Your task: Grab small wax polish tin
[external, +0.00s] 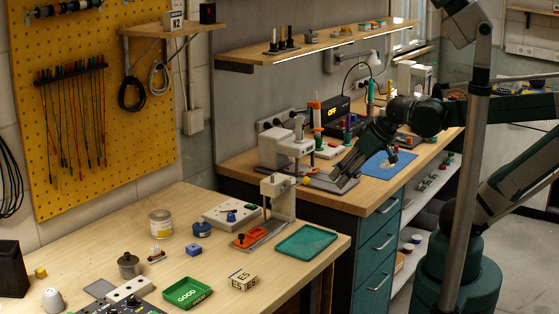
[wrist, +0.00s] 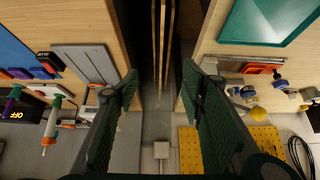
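My gripper (external: 335,180) is well to the right of both, by the corner of the far bench. In the wrist view my gripper (wrist: 160,82) is open and empty, its two green-padded fingers wide apart over the gap between the benches. I cannot make out the tin in the wrist view.
A teal tray (external: 306,241), a small press stand (external: 279,197) and a green GOOD tray (external: 187,293) are on the near bench. A white press (external: 284,148) and a blue mat (external: 381,166) are on the far bench. A shelf (external: 320,44) overhangs it.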

